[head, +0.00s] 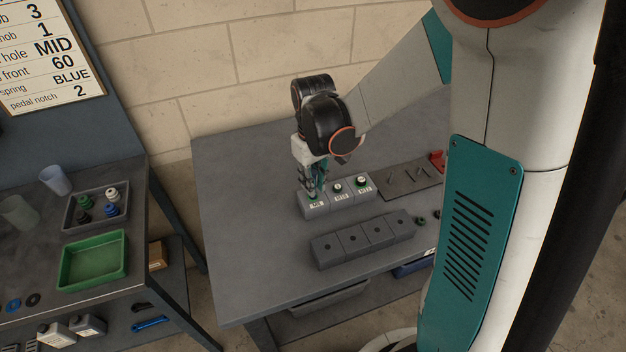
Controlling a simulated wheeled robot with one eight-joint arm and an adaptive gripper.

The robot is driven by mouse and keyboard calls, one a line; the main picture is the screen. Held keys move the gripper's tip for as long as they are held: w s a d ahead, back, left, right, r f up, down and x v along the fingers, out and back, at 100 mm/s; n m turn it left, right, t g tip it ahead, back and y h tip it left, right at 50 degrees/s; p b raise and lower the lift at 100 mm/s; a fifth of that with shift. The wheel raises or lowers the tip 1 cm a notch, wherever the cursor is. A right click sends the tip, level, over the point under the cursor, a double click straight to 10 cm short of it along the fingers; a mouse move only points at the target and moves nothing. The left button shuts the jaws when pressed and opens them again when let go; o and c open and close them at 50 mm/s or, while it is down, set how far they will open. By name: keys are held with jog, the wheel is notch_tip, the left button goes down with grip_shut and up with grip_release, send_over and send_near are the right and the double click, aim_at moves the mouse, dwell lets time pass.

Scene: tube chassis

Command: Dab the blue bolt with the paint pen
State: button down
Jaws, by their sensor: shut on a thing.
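My gripper (314,190) is over the bench, pointing down at the leftmost of three labelled grey blocks (315,211). It is shut on a slim thing, apparently the paint pen, which the fingers mostly hide. A small green part shows at the block's top, by the fingertips. I cannot tell whether the held thing is seated in the block or just above it. I cannot make out a blue bolt for certain.
A long grey block with several holes (362,240) lies in front. Behind right is a dark plate (408,179) with small slim parts, and a red item (437,159). On the left bench are a tray of coloured knobs (70,215) and a green tray (93,283). The grey bench's left side (240,220) is clear.

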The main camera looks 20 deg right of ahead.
aim_at(313, 171)
jog(key=shift+r, duration=0.15)
jog(key=shift+r+p, duration=2.15)
jog(key=shift+r, duration=0.8)
